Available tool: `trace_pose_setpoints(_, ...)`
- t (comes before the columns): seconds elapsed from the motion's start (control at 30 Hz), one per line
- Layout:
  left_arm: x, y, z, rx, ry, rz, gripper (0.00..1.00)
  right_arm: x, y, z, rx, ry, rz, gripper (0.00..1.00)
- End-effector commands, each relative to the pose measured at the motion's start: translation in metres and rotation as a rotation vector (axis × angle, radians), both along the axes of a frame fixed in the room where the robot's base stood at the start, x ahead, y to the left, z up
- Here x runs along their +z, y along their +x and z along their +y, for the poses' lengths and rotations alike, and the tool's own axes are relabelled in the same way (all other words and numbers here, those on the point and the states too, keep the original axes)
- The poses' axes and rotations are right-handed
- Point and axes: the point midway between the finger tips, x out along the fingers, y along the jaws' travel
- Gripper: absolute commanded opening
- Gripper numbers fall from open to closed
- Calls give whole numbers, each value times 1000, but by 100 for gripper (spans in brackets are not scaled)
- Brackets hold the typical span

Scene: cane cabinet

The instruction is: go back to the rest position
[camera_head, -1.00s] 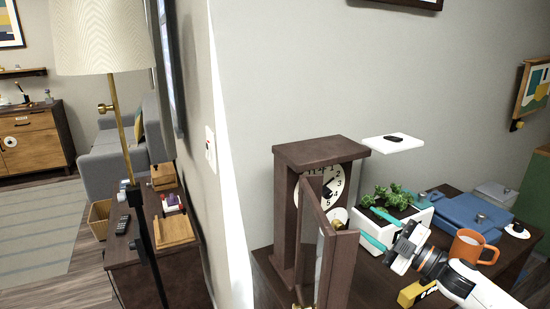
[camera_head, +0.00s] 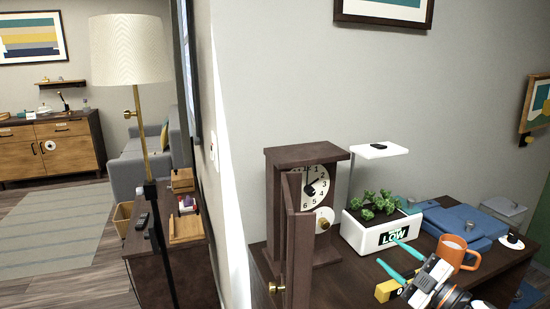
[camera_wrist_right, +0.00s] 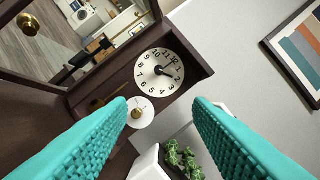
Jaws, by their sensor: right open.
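My right gripper (camera_head: 387,250) is open and empty, its two teal fingers apart in front of the white planter. In the right wrist view its fingers (camera_wrist_right: 160,103) frame the clock from a distance, with nothing between them. The dark wooden clock (camera_head: 307,155) stands upright on the dark cabinet top, with a white dial (camera_head: 308,187) and a smaller white disc below it. Its door (camera_head: 299,250) stands open toward me, and a brass knob (camera_head: 276,287) shows low on it. My gripper is to the right of the door and apart from it. My left gripper is not in view.
A white lamp head (camera_head: 379,150) overhangs the planter. A floor lamp (camera_head: 131,50) stands left.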

Motion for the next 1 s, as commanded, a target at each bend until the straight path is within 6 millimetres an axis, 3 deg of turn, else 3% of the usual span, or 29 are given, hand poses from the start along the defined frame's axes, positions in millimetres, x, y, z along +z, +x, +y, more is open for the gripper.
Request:
trace_pose_setpoints(0.27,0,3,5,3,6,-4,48,-44,-13,24,-117,84,153,46)
trace_pose_setpoints(0.47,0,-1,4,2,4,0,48,-95,-42,43,-266,166,362,46)
trace_pose_setpoints(0.57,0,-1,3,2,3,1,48,-130,-73,52,-374,215,533,46)
trace_pose_setpoints(0.7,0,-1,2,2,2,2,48,-179,-139,58,-552,268,836,46)
trace_pose_setpoints(0.8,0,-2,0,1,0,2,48,-201,-182,58,-644,280,1008,46)
trace_pose_setpoints(1.0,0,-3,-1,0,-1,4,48,-223,-251,58,-762,285,1259,46)
